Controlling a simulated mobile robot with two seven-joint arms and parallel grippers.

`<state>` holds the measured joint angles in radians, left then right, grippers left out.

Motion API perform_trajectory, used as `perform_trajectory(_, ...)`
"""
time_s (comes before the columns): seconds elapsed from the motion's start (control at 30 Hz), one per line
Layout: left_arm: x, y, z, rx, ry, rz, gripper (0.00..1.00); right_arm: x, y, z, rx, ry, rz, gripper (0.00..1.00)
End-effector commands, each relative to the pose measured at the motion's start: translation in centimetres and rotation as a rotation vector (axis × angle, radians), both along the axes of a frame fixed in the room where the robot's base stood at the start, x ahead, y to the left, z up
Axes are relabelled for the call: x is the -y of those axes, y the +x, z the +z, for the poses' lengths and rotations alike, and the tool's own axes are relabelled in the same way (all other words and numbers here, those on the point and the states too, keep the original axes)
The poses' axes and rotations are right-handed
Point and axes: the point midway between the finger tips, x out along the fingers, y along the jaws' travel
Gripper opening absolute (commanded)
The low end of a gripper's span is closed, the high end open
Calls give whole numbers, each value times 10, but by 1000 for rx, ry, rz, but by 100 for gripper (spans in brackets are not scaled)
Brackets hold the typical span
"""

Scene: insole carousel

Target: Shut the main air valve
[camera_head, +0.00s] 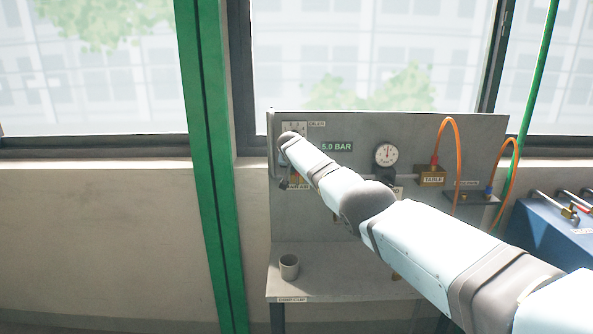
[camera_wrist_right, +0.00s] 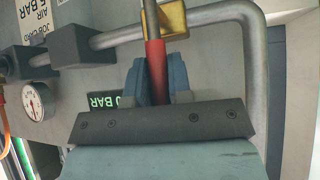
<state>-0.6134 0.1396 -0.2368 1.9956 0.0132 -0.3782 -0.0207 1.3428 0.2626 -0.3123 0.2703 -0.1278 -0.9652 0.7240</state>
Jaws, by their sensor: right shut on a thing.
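The main air valve shows in the right wrist view as a brass body (camera_wrist_right: 173,18) on a grey pipe, with a lever in a red sleeve (camera_wrist_right: 155,62). My right gripper (camera_wrist_right: 155,82) is shut on the red lever. In that view the lever stands upright in the picture and crosses in front of the pipe. In the head view my right arm reaches in from the lower right to the left part of the grey panel (camera_head: 350,130). My left gripper is not in view.
A pressure gauge (camera_head: 386,154) and a green 5.0 BAR display (camera_head: 336,146) sit on the panel. Orange hoses (camera_head: 454,150) loop at its right. A grey cup (camera_head: 289,267) stands on the shelf (camera_head: 335,285) below. A green post (camera_head: 208,160) rises left of the panel.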

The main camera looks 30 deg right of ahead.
Motion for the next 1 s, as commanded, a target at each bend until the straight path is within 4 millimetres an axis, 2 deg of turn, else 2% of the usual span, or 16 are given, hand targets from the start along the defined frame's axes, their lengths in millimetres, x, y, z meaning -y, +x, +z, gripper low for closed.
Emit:
perform_trajectory(0.43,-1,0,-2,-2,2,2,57,0,0,0,-10,-13,4,0)
perform_trajectory(0.47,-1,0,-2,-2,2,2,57,0,0,0,-10,-13,4,24)
perform_trajectory(0.53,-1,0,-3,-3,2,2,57,0,0,0,-9,-13,4,40)
perform_trajectory(0.57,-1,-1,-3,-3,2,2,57,0,0,0,-9,-12,4,44)
perform_trajectory(1.0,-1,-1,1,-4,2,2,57,-3,-2,5,-6,-11,4,44)
